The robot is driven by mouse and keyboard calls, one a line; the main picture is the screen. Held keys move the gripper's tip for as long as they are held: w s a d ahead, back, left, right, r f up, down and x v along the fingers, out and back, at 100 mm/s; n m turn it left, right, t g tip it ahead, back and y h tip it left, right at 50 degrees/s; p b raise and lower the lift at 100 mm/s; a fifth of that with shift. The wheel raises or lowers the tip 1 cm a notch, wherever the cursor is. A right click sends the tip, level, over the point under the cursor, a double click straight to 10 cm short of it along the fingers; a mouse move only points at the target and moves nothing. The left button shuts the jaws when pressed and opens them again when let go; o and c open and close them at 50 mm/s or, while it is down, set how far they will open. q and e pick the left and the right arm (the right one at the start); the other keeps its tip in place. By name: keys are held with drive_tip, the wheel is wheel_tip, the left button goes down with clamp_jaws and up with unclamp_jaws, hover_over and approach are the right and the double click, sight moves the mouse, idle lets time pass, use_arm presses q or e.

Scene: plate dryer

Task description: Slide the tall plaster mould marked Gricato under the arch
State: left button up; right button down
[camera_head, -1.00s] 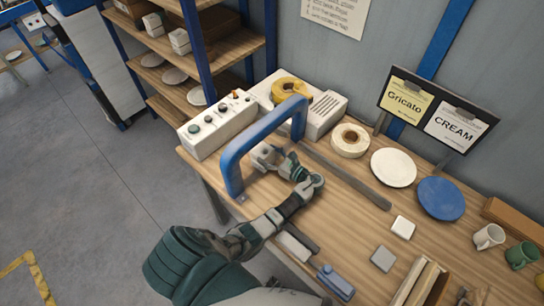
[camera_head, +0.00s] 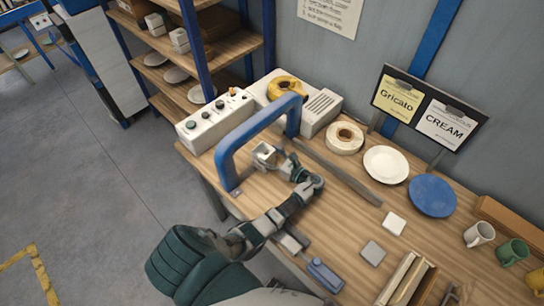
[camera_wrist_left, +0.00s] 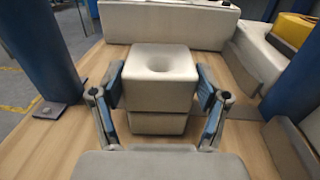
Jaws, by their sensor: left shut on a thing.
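The white plaster mould (camera_head: 264,153) is a squarish block with a round hollow in its top; the wrist view shows it too (camera_wrist_left: 161,75). No marking on it can be read. My left gripper (camera_head: 280,160) is shut on it, one finger on each side, also in the left wrist view (camera_wrist_left: 160,97). The blue arch (camera_head: 255,128) stands near the table's left end. In the wrist view its left leg (camera_wrist_left: 42,50) and right leg (camera_wrist_left: 293,75) stand apart on either side of the mould. The mould appears upright, low over the table, at the arch's opening. My right gripper is not in view.
A white control box (camera_head: 215,120) stands just beyond the arch. A grey rail (camera_head: 340,172) runs along the table (camera_head: 330,205) from near the arch. A board carries Gricato (camera_head: 397,95) and CREAM cards.

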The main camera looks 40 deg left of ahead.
use_arm(q)
drive_tip(key=o, duration=1.4)
drive_tip(key=shift+s+a+f, duration=0.1)
drive_tip(key=shift+a+f, duration=0.2)
drive_tip(key=shift+a, duration=0.2)
drive_tip(key=shift+o, duration=1.4)
drive_tip(key=shift+a+f, duration=0.2)
drive_tip(key=shift+a, duration=0.6)
drive_tip(key=shift+d+r, duration=0.25)
drive_tip(key=shift+d, duration=0.8)
drive_tip(key=d, duration=0.8)
drive_tip(key=shift+w+f, duration=0.15)
drive_tip(key=shift+w, duration=0.1)
drive_tip(key=shift+d+f, duration=0.25)
drive_tip(key=shift+d, duration=0.15)
drive_tip(key=shift+d+r, duration=0.2)
drive_tip(key=shift+d, duration=1.05)
drive_tip(key=shift+d+f, duration=0.1)
drive_tip(key=shift+d, duration=0.1)
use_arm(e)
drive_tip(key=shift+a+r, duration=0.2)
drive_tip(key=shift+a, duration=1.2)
